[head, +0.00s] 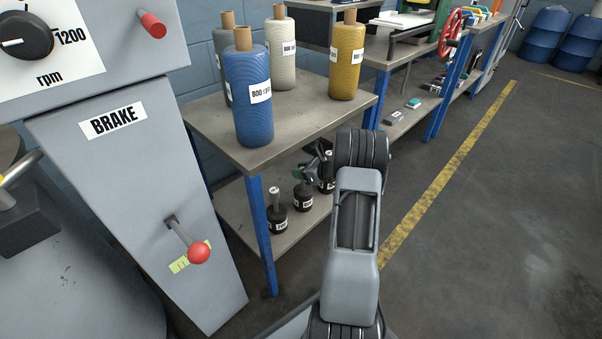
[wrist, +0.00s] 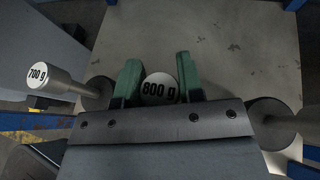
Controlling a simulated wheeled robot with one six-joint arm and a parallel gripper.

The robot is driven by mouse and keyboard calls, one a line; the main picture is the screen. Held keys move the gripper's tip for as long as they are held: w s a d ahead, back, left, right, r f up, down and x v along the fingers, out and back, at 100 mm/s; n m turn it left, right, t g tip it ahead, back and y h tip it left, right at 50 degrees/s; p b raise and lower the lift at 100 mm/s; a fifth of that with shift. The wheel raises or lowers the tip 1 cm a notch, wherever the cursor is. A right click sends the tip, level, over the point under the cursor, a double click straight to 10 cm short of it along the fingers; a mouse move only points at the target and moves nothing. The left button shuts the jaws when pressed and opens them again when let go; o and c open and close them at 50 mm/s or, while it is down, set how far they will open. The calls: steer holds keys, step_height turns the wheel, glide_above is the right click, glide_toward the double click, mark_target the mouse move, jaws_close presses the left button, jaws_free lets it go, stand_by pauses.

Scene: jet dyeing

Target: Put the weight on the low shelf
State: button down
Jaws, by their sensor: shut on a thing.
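My gripper (wrist: 158,78) has its two green fingers shut on the 800 g weight (wrist: 158,90), whose round labelled top shows between them in the wrist view. In the head view my gripper (head: 316,168) is over the low shelf (head: 262,242), partly hidden behind my arm. Dark weights stand on the shelf, among them one at the front left (head: 276,218) and one in the middle (head: 303,197). A third dark weight (head: 327,185) is right under my gripper. I cannot tell whether the held weight touches the shelf.
A 700 g weight (wrist: 56,80) is left of my fingers, and another weight (wrist: 275,118) is to the right, both close. Yarn cones, including a blue one (head: 252,100), stand on the tabletop above the shelf. A blue table leg (head: 260,235) is at the front corner.

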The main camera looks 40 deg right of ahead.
stand_by(0.3)
steer(key=c, duration=0.8)
jaws_free()
steer(key=shift+o, duration=0.2)
steer(key=shift+r, duration=0.15)
steer(key=shift+s+d+r, duration=0.15)
steer(key=shift+s+r, duration=0.05)
steer(key=shift+s, duration=0.1)
steer(key=p+v, duration=0.4)
steer(key=v, duration=0.7)
steer(key=shift+s+d+f, duration=0.1)
steer(key=shift+s, duration=0.05)
